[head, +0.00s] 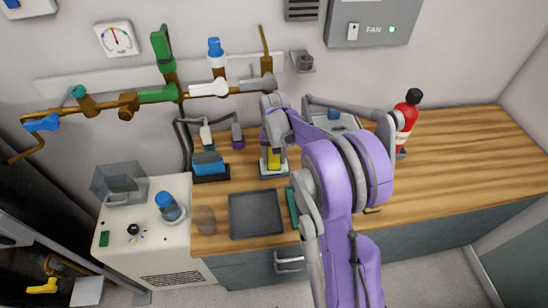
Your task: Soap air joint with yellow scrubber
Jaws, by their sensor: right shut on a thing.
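The yellow scrubber (273,160) is upright over a small pale holder (274,173) at the back of the wooden counter. My right gripper (272,146) points down at it from above and is shut on it. Whether the scrubber still touches the holder is hard to tell. A brown pipe (60,108) with green, white and grey joints runs along the wall. Among them are a green joint (158,95), a white joint (209,88) and a grey joint (257,84); which is the air joint I cannot tell. My left gripper is not in view.
A blue block in a dark holder (209,165) stands left of the scrubber. A dark tray (255,214) lies in front. A red extinguisher (406,116) stands at the back right. A white cabinet (150,245) bears a blue-capped jar (169,207). The counter's right side is clear.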

